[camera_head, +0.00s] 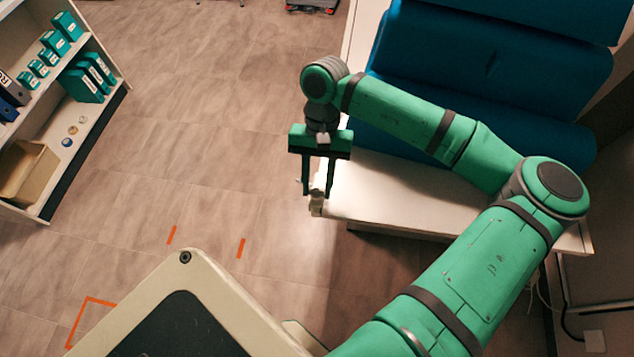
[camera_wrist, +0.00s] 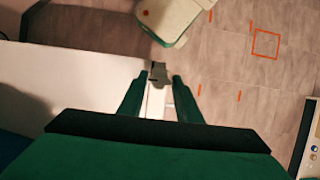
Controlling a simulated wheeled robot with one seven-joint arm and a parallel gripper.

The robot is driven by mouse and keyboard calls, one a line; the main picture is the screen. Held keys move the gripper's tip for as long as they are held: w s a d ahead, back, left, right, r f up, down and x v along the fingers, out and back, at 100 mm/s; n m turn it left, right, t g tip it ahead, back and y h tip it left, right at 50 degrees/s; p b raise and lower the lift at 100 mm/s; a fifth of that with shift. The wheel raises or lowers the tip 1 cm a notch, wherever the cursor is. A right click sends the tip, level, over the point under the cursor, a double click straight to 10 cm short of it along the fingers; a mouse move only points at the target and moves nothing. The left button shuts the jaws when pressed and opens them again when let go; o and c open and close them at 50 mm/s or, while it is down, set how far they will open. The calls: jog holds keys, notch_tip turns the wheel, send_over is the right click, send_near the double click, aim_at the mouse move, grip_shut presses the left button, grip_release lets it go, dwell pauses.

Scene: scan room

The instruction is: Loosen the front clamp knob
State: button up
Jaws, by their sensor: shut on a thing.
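The front clamp knob (camera_wrist: 159,73) shows in the wrist view as a small grey piece between my fingertips. My fingers hide part of the knob in the head view.
Blue cushions (camera_head: 490,60) lie on the table behind my arm. A shelf (camera_head: 60,120) with green boxes and binders stands at the left. The floor (camera_head: 210,130) between shelf and table is clear, with orange tape marks (camera_head: 240,248).

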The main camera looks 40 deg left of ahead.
jog(key=shift+s, duration=0.1)
dwell(0.3)
jog(key=o, duration=1)
jog(key=shift+o, duration=0.2)
jog(key=v, duration=1)
jog(key=shift+r, duration=0.4)
jog(key=shift+s+a, duration=0.1)
jog(key=shift+a, duration=0.05)
